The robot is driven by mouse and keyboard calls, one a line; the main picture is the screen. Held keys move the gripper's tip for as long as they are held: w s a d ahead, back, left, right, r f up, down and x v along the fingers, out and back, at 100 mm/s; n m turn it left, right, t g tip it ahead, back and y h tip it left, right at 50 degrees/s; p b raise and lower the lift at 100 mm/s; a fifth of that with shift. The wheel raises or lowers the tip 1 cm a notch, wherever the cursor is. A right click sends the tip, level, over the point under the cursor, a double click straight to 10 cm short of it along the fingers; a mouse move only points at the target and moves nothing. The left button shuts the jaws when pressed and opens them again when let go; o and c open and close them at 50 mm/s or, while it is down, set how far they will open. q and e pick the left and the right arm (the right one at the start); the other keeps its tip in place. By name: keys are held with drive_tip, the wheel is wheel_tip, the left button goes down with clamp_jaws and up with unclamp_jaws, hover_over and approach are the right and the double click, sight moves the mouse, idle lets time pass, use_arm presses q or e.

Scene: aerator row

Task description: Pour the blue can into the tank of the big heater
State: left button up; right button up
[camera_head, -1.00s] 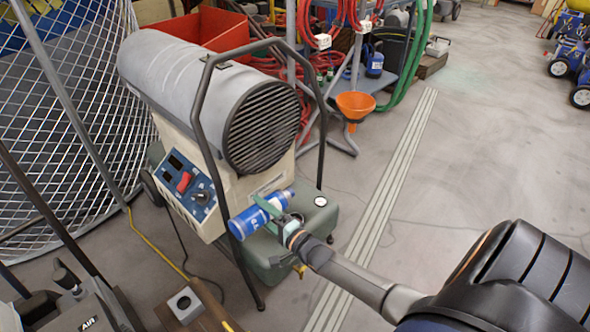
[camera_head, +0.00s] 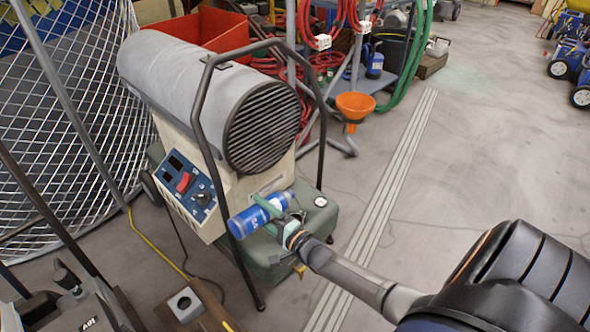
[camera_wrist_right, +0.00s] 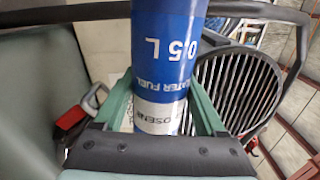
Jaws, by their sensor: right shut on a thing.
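The big heater (camera_head: 215,95) is a grey cylinder with a round black grille on a cream body. Its green tank (camera_head: 275,250) is at the bottom, with a round white-faced fitting (camera_head: 320,201) on top. My right gripper (camera_head: 275,215) is shut on the blue can (camera_head: 250,220) and holds it tilted nearly level over the tank, beside the frame tube. In the right wrist view the can (camera_wrist_right: 165,50) shows its label between the green fingers (camera_wrist_right: 160,115), with the grille (camera_wrist_right: 235,90) behind. The can's mouth and the tank's opening cannot be made out. My left gripper is not in view.
A black tubular frame (camera_head: 203,115) surrounds the heater. A wire mesh fence (camera_head: 70,120) stands at the left.

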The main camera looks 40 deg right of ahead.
drive_tip(key=shift+a, duration=0.5)
drive_tip(key=shift+a, duration=0.15)
idle(0.3)
drive_tip(key=shift+s+a, duration=0.2)
drive_tip(key=shift+a, duration=0.35)
drive_tip(key=shift+a+r+m, duration=0.1)
drive_tip(key=shift+a+m, duration=0.05)
drive_tip(key=shift+m, duration=0.25)
idle(0.6)
drive_tip(key=shift+r+m, duration=0.1)
drive_tip(key=shift+m, duration=0.4)
idle(0.8)
drive_tip(key=shift+d+r+m, duration=0.1)
drive_tip(key=shift+d+m, duration=0.65)
drive_tip(key=shift+m, duration=0.35)
idle(0.8)
drive_tip(key=shift+w+d+m, duration=0.15)
drive_tip(key=shift+d+m, duration=0.1)
drive_tip(key=shift+m, duration=0.05)
